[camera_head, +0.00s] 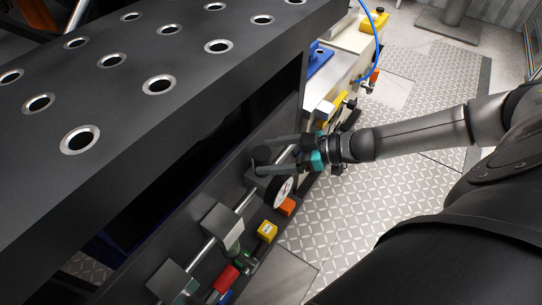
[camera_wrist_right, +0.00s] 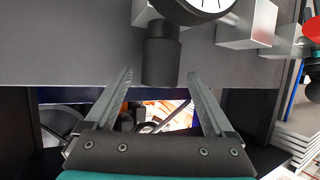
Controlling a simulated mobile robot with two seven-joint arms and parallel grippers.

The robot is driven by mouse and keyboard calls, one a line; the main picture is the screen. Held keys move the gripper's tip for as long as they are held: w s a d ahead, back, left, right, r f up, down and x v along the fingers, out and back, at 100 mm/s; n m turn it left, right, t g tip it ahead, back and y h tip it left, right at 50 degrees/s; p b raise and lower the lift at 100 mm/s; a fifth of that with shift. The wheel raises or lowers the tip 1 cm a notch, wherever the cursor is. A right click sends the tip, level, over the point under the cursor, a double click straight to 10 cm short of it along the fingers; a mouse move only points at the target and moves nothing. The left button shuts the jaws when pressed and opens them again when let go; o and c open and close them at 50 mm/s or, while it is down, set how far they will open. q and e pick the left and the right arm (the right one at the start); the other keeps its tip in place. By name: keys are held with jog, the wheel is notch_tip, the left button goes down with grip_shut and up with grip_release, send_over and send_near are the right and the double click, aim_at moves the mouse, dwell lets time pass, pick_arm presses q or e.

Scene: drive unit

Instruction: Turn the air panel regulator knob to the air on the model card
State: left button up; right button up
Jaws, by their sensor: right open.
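The regulator knob is a black cylinder (camera_wrist_right: 161,62); in the head view it shows as a dark round shape (camera_head: 262,154) on the front of the drive unit. A white round gauge (camera_head: 284,192) sits beside it; its dial edge also shows in the wrist view (camera_wrist_right: 208,6). My right gripper (camera_head: 269,154) reaches in from the right. In the wrist view its open fingers (camera_wrist_right: 160,76) have their tips on either side of the knob's end, with gaps on both sides. I cannot make out a model card. My left gripper is not in view.
A metal pipe with grey blocks (camera_head: 222,222) runs along the panel, with a red part (camera_head: 226,278) and a yellow block (camera_head: 267,231) nearby. A dark slab with ringed holes (camera_head: 190,60) overhangs at left. The patterned floor (camera_head: 400,200) at right is clear.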

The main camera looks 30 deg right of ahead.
jog(key=shift+a, duration=0.1)
jog(key=shift+w, duration=0.1)
jog(key=c, duration=1.4)
